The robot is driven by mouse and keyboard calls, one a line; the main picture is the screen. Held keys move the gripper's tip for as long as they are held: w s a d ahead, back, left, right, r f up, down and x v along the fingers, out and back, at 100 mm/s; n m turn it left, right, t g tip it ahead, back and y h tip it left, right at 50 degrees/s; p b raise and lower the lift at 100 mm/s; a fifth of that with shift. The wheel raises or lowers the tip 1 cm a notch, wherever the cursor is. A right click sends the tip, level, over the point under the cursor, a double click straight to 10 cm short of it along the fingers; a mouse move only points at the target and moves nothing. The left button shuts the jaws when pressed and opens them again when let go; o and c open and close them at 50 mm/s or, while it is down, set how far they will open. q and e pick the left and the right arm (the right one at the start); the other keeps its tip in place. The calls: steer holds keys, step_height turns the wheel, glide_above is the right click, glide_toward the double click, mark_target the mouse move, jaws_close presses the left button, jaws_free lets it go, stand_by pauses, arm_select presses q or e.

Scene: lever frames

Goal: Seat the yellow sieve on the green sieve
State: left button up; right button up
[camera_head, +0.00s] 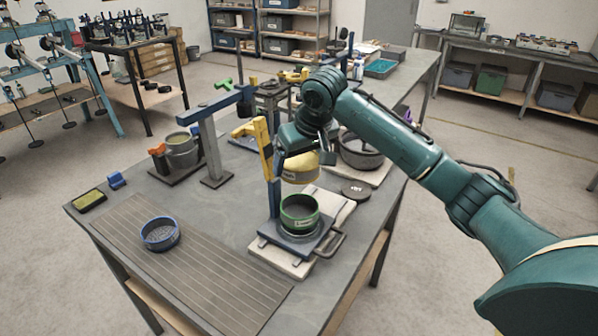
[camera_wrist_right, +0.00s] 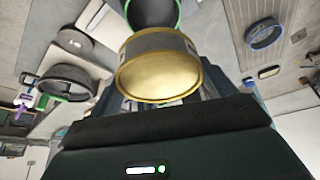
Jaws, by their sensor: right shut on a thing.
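The yellow sieve (camera_head: 300,168) is held in the air by my right gripper (camera_head: 303,152), whose jaws are shut on it. In the right wrist view the yellow sieve (camera_wrist_right: 158,74) fills the middle and largely hides the fingers. The green sieve (camera_head: 299,214) stands upright on a dark plate with a handle, below the yellow one. Its rim also shows at the top of the wrist view (camera_wrist_right: 181,14), partly covered by the yellow sieve. In the head view the two look apart, with a small gap. My left gripper is not in view.
A blue sieve (camera_head: 160,234) sits on a ribbed mat (camera_head: 205,275) at the left front. A blue post with a yellow arm (camera_head: 262,140) stands close to the held sieve. A dark pot (camera_head: 360,152) and a round dark lid (camera_head: 355,190) are to the right.

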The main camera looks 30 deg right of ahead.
steer(key=shift+f, duration=3.55)
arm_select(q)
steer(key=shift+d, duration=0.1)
arm_select(e)
steer(key=shift+f, duration=0.75)
steer(key=shift+f, duration=0.35)
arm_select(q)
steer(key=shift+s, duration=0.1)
arm_select(e)
steer(key=o, duration=1)
arm_select(q)
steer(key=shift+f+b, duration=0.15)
steer(key=shift+b, duration=0.5)
arm_select(e)
steer(key=v, duration=1.3)
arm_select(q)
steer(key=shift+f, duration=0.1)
